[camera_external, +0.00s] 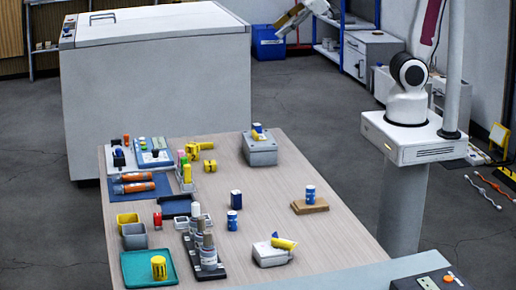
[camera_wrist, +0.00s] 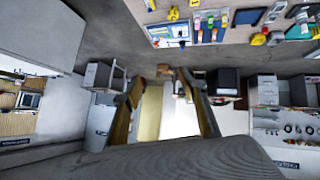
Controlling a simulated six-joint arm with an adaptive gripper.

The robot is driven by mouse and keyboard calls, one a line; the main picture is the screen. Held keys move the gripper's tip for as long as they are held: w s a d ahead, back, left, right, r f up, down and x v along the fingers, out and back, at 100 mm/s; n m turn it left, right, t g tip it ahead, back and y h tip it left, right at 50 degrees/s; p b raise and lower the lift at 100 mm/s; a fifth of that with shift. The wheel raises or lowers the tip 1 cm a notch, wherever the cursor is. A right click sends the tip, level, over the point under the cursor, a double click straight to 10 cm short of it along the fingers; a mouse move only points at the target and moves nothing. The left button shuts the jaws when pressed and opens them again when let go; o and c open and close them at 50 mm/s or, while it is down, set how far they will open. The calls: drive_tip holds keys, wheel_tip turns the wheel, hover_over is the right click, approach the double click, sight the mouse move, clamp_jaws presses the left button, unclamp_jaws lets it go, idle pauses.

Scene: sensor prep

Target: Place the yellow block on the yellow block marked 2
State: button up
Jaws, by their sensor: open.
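A small yellow block (camera_external: 209,166) stands on the table in the external view, near the back middle. A second yellow piece (camera_external: 193,149) with dark parts lies just behind it. I cannot read a 2 on either, so I cannot tell which is the marked block. In the wrist view, small yellow pieces (camera_wrist: 173,13) show on the table at the top, too small to identify. My gripper (camera_wrist: 158,77) is open and empty in the wrist view, fingers wide apart and well away from the table objects. It is out of the external view.
The table (camera_external: 270,205) also holds a teal tray (camera_external: 133,278) with a yellow cylinder (camera_external: 159,268), a dark rack with bottles (camera_external: 208,255), a grey box (camera_external: 260,150), another grey box (camera_external: 268,256) and a wooden stand (camera_external: 310,206) under a blue can. Bare tabletop lies right of centre.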

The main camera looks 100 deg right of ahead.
drive_tip(key=s+a+f+g+y, duration=0.1)
drive_tip(key=s+a+f, duration=0.3)
drive_tip(key=s, duration=0.5)
drive_tip(key=s+a+f+g+y, duration=0.2)
drive_tip(key=s+a+f, duration=0.2)
drive_tip(key=s+a, duration=0.3)
drive_tip(key=s, duration=0.2)
drive_tip(key=shift+s+n+y, duration=0.3)
drive_tip(key=shift+s, duration=0.1)
drive_tip(key=shift+a, duration=0.1)
